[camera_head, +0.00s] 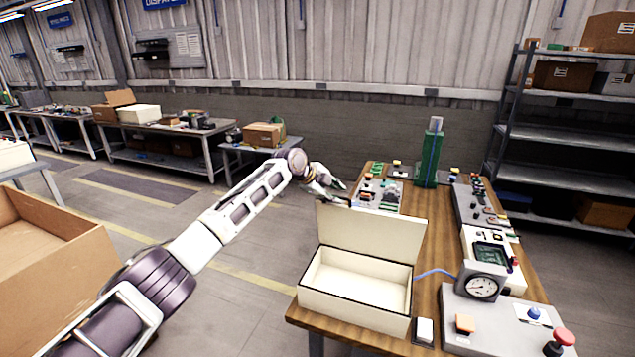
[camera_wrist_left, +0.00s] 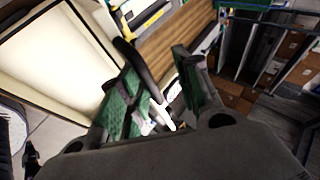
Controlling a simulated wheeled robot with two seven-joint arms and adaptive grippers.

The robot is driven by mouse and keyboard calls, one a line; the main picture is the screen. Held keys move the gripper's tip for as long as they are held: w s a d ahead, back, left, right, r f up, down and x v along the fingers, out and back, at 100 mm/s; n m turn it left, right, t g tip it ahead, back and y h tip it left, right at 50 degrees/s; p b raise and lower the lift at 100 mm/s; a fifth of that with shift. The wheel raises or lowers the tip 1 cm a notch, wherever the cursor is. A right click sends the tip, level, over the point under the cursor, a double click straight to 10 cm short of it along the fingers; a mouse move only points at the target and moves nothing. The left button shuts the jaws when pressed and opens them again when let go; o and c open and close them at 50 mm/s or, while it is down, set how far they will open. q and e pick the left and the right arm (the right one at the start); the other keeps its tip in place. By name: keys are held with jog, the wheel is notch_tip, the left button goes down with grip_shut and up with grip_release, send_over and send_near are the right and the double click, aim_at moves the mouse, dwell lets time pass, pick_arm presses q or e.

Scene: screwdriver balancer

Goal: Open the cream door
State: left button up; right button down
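A cream box (camera_head: 357,298) with dark edges sits at the front left of the wooden table. Its cream door (camera_head: 370,234), a flat lid panel, stands raised along the far side, and the empty inside shows. A cream panel of the box also fills the left of the left wrist view (camera_wrist_left: 52,52). My left gripper (camera_head: 338,190) is beyond the raised panel's upper left corner, partly hidden by it. In the left wrist view its green-padded fingers (camera_wrist_left: 150,55) are apart, beside the cream panel, with nothing held between them. My right gripper is not in view.
The wooden table (camera_head: 430,259) holds a gauge (camera_head: 481,287), a grey panel with a red button (camera_head: 563,337), and a green post (camera_head: 429,155) at the back. An open cardboard box (camera_head: 75,240) stands at left. A metal shelf (camera_head: 560,135) stands at right. The floor between is clear.

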pick_arm(q)
jog(key=v, duration=0.9)
jog(key=shift+s+r, duration=0.15)
jog(key=shift+s, duration=0.05)
jog(key=shift+a, duration=0.1)
dwell(0.5)
